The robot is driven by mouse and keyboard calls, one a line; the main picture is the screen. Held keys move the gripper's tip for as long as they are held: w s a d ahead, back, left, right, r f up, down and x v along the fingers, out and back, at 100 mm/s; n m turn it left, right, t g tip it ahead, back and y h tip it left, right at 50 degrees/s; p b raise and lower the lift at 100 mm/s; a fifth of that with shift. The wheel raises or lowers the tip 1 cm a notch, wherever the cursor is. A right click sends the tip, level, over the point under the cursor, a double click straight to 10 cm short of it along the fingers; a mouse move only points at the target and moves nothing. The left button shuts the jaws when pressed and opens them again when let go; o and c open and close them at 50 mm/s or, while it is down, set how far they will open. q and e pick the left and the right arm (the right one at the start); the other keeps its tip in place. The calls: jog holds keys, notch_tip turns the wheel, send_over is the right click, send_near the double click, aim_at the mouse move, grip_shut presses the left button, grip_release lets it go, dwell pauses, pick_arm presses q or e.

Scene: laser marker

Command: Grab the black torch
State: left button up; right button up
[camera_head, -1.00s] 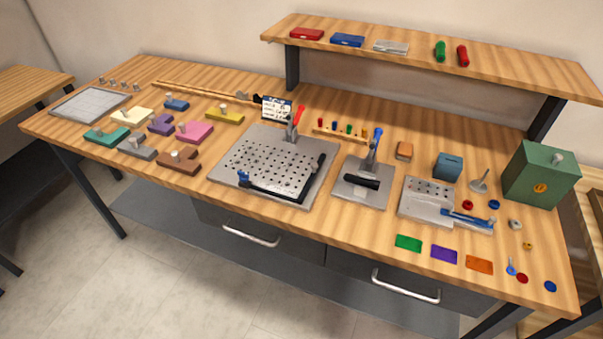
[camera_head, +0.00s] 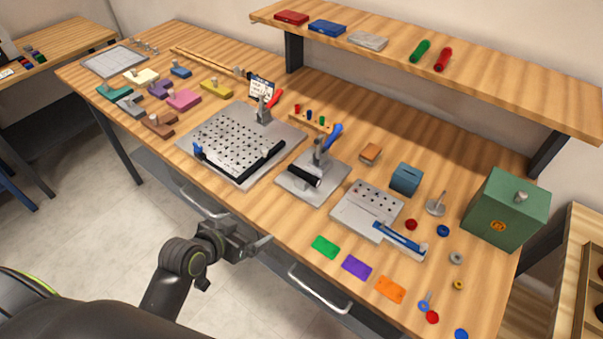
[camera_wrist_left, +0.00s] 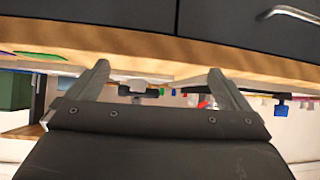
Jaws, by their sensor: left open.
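The black torch (camera_head: 303,177) is a short dark cylinder with a paler end. It lies on a small grey metal plate (camera_head: 293,191), in front of a clamp with a blue handle (camera_head: 332,138). My left gripper (camera_head: 262,246) is in front of the bench's front edge, to the lower left of the torch and apart from it. In the left wrist view its two fingers (camera_wrist_left: 158,68) are spread with nothing between them. That view looks upside down along the bench edge, and I cannot clearly pick out the torch there. My right gripper is not in view.
A perforated plate (camera_head: 184,140) with a black bar stands left of the torch. A holed block (camera_head: 350,210) with a blue tool lies right. Green (camera_head: 325,247), purple (camera_head: 357,267) and orange (camera_head: 391,290) cards lie near the front edge. A drawer handle (camera_head: 318,290) sticks out below.

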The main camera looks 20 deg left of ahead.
pick_arm(q)
jog(key=w+d+r+m+t+h, duration=0.1)
jog(key=w+d+r+t+h, duration=0.2)
jog(key=r, duration=0.5)
jog(key=y+p, duration=0.1)
jog(key=p, duration=0.1)
send_near(303, 173)
jog(key=x, duration=0.4)
jog(key=shift+a+f, duration=0.15)
jog(key=shift+f, duration=0.1)
jog(key=shift+w+f, duration=0.15)
jog(key=shift+w, duration=0.2)
jog(key=shift+w+d+p, duration=0.35)
jog(key=shift+w+p, duration=0.1)
jog(key=p+x, duration=0.1)
jog(key=x, duration=0.2)
jog(key=shift+w+d+f, duration=0.15)
jog(key=shift+w+d, duration=0.1)
jog(key=shift+w, duration=0.3)
jog(key=shift+c, duration=0.4)
jog(key=c, duration=0.7)
